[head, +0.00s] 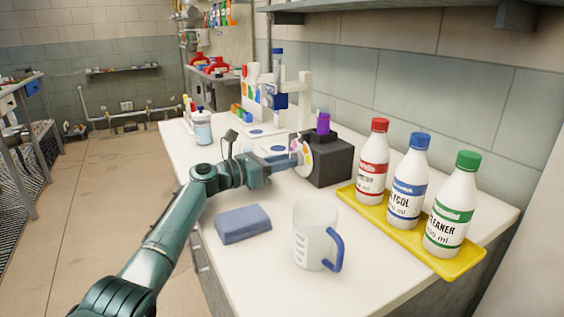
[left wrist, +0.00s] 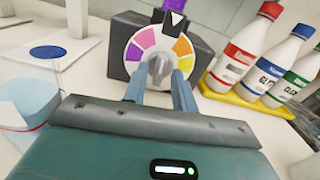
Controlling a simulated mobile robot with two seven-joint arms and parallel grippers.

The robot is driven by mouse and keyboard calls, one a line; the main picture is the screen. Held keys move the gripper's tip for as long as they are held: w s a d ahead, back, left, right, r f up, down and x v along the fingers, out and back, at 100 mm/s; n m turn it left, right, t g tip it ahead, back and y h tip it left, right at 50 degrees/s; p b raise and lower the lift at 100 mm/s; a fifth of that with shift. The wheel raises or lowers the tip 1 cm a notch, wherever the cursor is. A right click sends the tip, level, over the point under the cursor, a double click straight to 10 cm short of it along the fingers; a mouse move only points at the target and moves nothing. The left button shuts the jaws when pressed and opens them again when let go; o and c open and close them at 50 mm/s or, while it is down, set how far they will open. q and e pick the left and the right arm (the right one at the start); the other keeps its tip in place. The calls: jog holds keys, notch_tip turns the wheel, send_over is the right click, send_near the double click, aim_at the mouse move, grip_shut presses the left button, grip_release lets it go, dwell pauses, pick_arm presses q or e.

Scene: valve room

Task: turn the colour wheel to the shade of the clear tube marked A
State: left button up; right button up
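The colour wheel (head: 302,157) is on the front of a black box (head: 330,162). In the left wrist view the wheel (left wrist: 142,42) shows purple, magenta, orange and yellow sectors and a grey centre knob (left wrist: 158,68). My left gripper (head: 287,161) is at the wheel. In the left wrist view its fingers (left wrist: 159,80) are apart, either side of the knob, with visible gaps. My right gripper is out of view.
A yellow tray (head: 455,267) with three capped bottles stands right of the box. A mug (head: 315,235) with a blue handle and a blue sponge (head: 243,223) are on the near counter. A clear container (left wrist: 22,105) with bluish contents is left of my left gripper.

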pick_arm(q)
jog(key=shift+o, duration=0.4)
jog(key=shift+a, duration=0.1)
jog(key=shift+s+a+r, duration=0.1)
jog(key=shift+s+a, duration=0.05)
jog(key=shift+a, duration=0.1)
jog(key=p+v, duration=0.1)
jog(key=v, duration=1.1)
jog(key=shift+s+a+p, duration=0.15)
jog(key=shift+p, duration=0.25)
